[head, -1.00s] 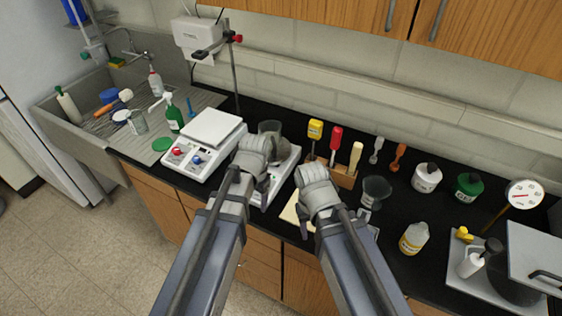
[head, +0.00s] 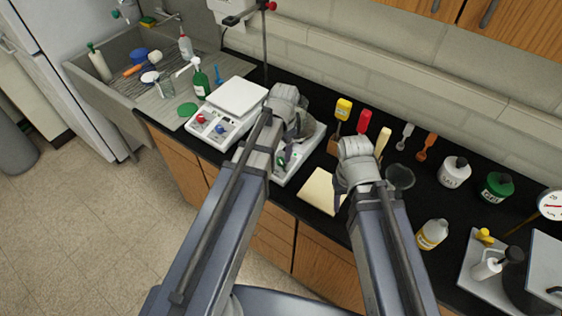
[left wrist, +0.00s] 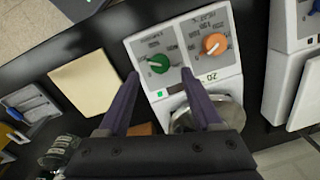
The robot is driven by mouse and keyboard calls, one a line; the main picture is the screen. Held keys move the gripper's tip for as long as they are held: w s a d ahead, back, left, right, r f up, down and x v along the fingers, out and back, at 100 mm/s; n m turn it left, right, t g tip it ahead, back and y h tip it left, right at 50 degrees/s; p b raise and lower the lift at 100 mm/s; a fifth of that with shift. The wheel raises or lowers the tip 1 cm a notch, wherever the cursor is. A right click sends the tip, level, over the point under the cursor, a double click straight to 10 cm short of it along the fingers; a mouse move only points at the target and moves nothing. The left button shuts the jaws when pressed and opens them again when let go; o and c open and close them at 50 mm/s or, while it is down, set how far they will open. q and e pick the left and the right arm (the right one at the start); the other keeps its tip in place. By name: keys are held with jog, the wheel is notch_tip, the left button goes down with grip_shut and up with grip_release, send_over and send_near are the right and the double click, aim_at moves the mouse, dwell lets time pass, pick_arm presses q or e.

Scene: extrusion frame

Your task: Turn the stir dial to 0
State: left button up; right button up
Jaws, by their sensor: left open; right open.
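A white stirring device (left wrist: 200,30) with a green dial (left wrist: 158,63) and an orange dial (left wrist: 214,44) is in the left wrist view. Printing beside the dials is too small to read, so I cannot tell which one is the stir dial. My left gripper (left wrist: 160,75) is open, with its fingertips on either side of the green dial's lower edge; contact cannot be told. In the head view my left gripper (head: 290,128) hides much of the device (head: 312,145), but the green dial (head: 281,160) shows. My right gripper (head: 342,190) is open and empty above the counter.
A second white device (head: 238,97) with red and blue knobs stands to the left. A metal vessel (left wrist: 228,112) is on the stirring device. A cream board (head: 320,190) lies to its right. Bottles and a tool rack stand further right. The sink is at far left.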

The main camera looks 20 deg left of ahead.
aim_at(281, 159)
pick_arm(q)
notch_tip(281, 159, down, 4)
jog(key=b, duration=0.3)
jog(key=shift+w+a+f, duration=0.1)
jog(key=shift+a+f, duration=0.05)
jog(key=shift+f, duration=0.1)
pick_arm(e)
notch_tip(281, 159, down, 4)
jog(key=shift+f, duration=0.25)
pick_arm(q)
grip_shut()
